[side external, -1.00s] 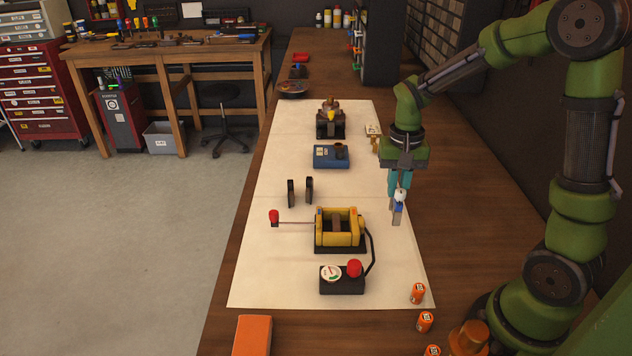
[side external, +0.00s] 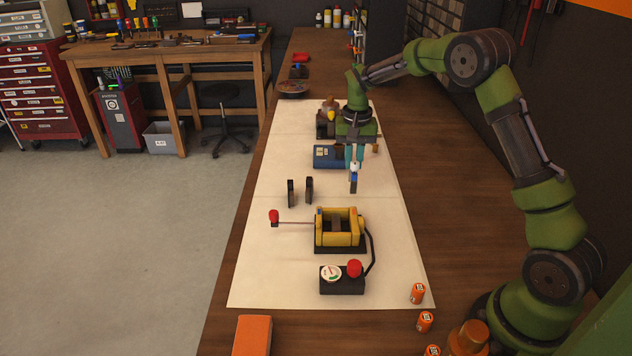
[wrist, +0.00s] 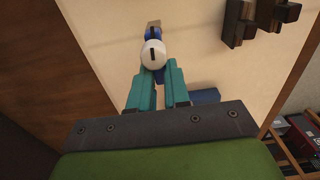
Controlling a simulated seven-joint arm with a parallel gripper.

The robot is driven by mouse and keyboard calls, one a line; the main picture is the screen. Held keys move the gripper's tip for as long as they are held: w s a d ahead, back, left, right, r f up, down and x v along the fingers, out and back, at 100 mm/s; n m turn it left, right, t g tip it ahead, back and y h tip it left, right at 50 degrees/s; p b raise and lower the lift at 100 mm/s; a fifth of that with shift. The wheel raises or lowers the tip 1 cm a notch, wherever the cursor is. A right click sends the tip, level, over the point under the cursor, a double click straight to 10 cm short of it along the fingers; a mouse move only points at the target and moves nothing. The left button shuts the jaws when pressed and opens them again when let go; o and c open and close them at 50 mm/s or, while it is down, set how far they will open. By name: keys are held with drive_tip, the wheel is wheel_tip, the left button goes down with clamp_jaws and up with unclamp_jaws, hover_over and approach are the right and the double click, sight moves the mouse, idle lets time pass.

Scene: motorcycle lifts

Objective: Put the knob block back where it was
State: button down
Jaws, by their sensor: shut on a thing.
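My gripper (side external: 354,163) has teal fingers and is shut on the knob block (side external: 354,181), a small piece with a white round knob and a blue part below it. In the wrist view the white knob with a dark slot (wrist: 153,54) shows at the fingertips of my gripper (wrist: 158,75), with blue and tan parts beyond it. The block hangs above the cream sheet (side external: 270,270), in front of the blue box (side external: 325,155), which my gripper partly hides. A corner of blue also shows beside the fingers in the wrist view (wrist: 205,96).
Two dark upright blocks (side external: 309,189) stand left of the held block. A yellow fixture (side external: 340,238) with a red-tipped lever stands nearer the camera, beside a gauge box (side external: 340,286) with a red knob. Orange cans (side external: 417,293) stand near the sheet's right corner.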

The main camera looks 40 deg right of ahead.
drive_tip(key=shift+f, duration=1.4)
drive_tip(key=shift+s+f, duration=0.1)
drive_tip(key=shift+f, duration=0.05)
drive_tip(key=c, duration=1.1)
unclamp_jaws()
wheel_tip(320, 180, up, 12)
drive_tip(key=s+a+r+n+t, duration=0.1)
drive_tip(key=s+a+r+t, duration=0.1)
drive_tip(key=s+a+r, duration=0.35)
drive_tip(key=s+a+n+t, duration=0.1)
drive_tip(key=s+a, duration=0.2)
drive_tip(key=s, duration=0.3)
drive_tip(key=s+a+r+n+t+y, duration=0.1)
drive_tip(key=s+a+t, duration=0.1)
drive_tip(key=s+a, duration=0.2)
drive_tip(key=s+a+n+t+y, duration=0.1)
drive_tip(key=s+a+n+t, duration=0.1)
drive_tip(key=s, duration=0.7)
drive_tip(key=shift+s+a+r, duration=0.15)
drive_tip(key=shift+a+r, duration=0.15)
drive_tip(key=shift+a, duration=0.45)
